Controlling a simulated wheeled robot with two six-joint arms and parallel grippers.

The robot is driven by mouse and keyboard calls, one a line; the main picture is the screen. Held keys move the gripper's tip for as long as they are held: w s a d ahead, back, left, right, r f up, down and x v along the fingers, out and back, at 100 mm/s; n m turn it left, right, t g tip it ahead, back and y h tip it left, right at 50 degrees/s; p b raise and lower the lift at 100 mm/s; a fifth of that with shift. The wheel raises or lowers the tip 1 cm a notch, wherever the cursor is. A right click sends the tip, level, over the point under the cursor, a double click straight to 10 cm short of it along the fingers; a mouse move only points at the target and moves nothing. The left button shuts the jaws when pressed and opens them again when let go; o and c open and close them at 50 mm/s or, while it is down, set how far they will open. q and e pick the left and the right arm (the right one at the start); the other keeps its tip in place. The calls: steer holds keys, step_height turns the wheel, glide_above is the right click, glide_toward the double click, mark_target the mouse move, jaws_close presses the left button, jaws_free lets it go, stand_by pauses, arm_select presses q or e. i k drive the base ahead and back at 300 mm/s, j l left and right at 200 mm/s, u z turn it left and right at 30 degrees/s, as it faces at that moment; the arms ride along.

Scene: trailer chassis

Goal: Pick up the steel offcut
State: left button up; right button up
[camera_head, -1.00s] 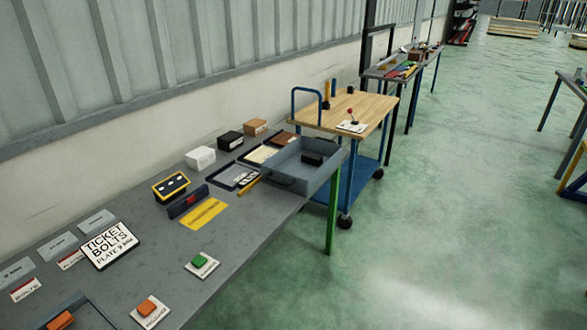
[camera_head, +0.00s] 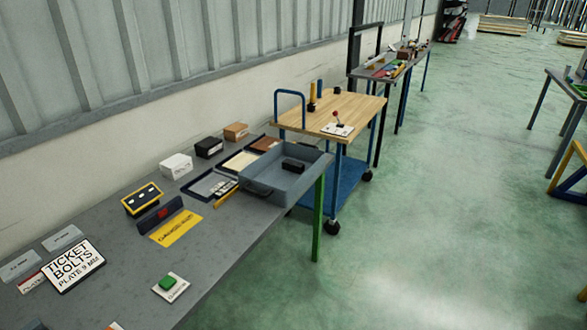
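I cannot pick out the steel offcut with certainty. A small dark block (camera_head: 293,166) lies inside the open grey tray (camera_head: 262,197) at the far right end of the grey workbench (camera_head: 110,226); I cannot tell its material. Neither of my grippers is in view.
A wood-topped blue cart (camera_head: 355,112) stands beyond.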

mark_target(292, 166)
steer(key=i+l+u, duration=0.3)
steer(key=i+l, duration=0.45)
steer(key=l, duration=0.1)
